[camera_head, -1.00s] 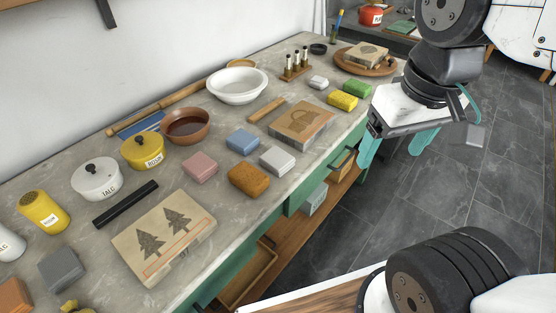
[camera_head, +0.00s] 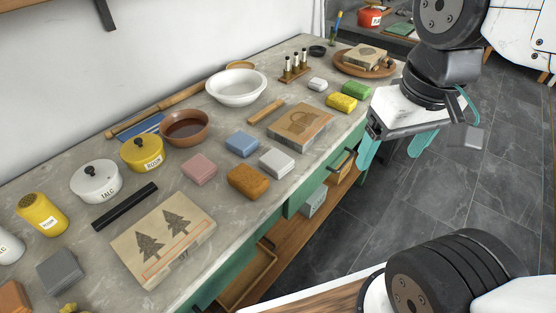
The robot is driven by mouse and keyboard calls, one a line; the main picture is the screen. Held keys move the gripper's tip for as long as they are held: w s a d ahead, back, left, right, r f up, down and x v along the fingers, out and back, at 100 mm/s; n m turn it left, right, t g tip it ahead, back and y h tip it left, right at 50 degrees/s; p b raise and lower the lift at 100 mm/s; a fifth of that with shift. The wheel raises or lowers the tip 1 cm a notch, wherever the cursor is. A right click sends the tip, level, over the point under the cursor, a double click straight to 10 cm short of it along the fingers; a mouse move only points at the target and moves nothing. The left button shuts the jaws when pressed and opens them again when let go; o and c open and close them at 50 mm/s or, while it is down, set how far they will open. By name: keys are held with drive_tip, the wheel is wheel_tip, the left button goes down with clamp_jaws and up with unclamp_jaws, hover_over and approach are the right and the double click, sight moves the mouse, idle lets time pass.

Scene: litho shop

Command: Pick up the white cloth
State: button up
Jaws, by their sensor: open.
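A pale white folded cloth (camera_head: 277,162) lies flat on the grey stone worktop, near its front edge. A blue folded cloth (camera_head: 242,142) lies behind it to the left, a pink one (camera_head: 199,169) further left, and an orange-brown sponge-like block (camera_head: 248,182) sits in front of it to the left. My gripper (camera_head: 395,146) is at the right, over the floor beyond the worktop's front edge. Its teal fingers point down, spread apart and empty. It is well apart from the white cloth.
A stone block with a picture (camera_head: 301,122) lies right of the cloths, a tree-printed block (camera_head: 163,238) at front left. Behind are a brown bowl (camera_head: 185,128), a white bowl (camera_head: 236,87) and lidded pots. Yellow (camera_head: 341,102) and green (camera_head: 356,90) sponges lie near my gripper.

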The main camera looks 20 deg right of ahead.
idle(0.3)
drive_tip(key=shift+o, duration=0.9)
drive_tip(key=n+g, duration=0.1)
drive_tip(key=n, duration=0.5)
hover_over(277, 159)
drive_tip(key=f, duration=1.3)
drive_tip(key=shift+w+d, duration=0.1)
drive_tip(key=shift+w, duration=0.15)
drive_tip(key=f, duration=0.7)
drive_tip(key=shift+s+f, duration=0.2)
drive_tip(key=shift+f, duration=0.15)
drive_tip(key=c, duration=1.1)
